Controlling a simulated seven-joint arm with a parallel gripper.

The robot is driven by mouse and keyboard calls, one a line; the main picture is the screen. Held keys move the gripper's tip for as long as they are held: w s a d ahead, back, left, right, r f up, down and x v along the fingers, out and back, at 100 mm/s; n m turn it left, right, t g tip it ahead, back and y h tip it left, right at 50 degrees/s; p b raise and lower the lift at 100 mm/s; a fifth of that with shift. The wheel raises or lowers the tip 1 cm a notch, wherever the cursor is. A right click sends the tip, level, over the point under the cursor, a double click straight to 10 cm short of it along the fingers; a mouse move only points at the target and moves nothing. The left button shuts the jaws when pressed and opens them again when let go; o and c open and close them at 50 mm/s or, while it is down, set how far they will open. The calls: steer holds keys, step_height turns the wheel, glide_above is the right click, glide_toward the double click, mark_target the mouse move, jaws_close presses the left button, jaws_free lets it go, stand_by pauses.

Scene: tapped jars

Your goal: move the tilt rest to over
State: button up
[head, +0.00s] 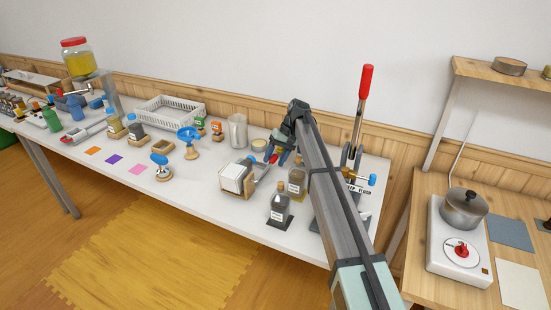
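What looks like the tilt rest is a wooden cradle (246,190) near the front of the white table, with a white square container (233,177) on it. A grey metal piece (263,172) rises from its right side towards a small red tip (274,158). My arm hides part of the table to the right.
A red-handled press (365,90) stands beyond my arm. A blue-topped stand (189,137) and a white basket (170,110) are to the left. The table's front middle is clear.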

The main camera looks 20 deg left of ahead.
steer(key=shift+r, duration=0.1)
steer(key=v, duration=0.7)
steer(key=shift+w+d+r, duration=0.1)
steer(key=shift+r, duration=0.05)
